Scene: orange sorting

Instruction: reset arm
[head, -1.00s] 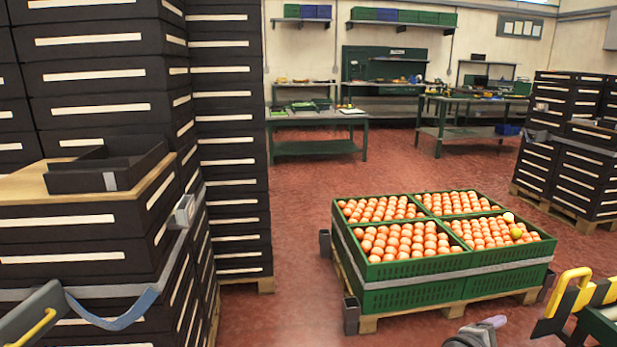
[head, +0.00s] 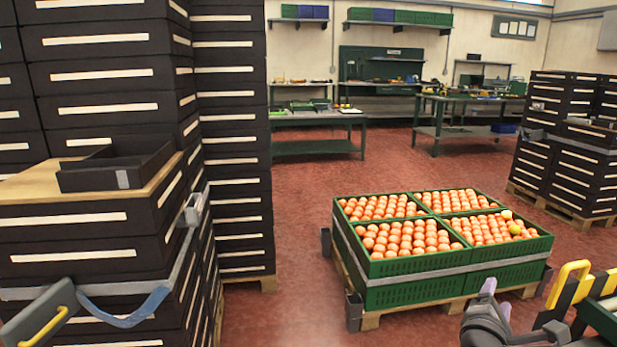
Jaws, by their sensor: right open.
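My right gripper (head: 489,300) shows at the bottom right of the head view, grey with pale purple-grey fingertips. It is open and I see nothing between its fingers. It is low in front of the near right corner of the orange pallet, apart from the oranges. The oranges (head: 400,236) fill several green crates (head: 415,290) on a wooden pallet. My left gripper is not in view.
Stacks of black crates (head: 75,243) stand at the left, with an open black tray (head: 90,182) on a wooden top. More black crates (head: 563,170) stand at the right. Green workbenches (head: 318,147) line the back. The red floor between is clear.

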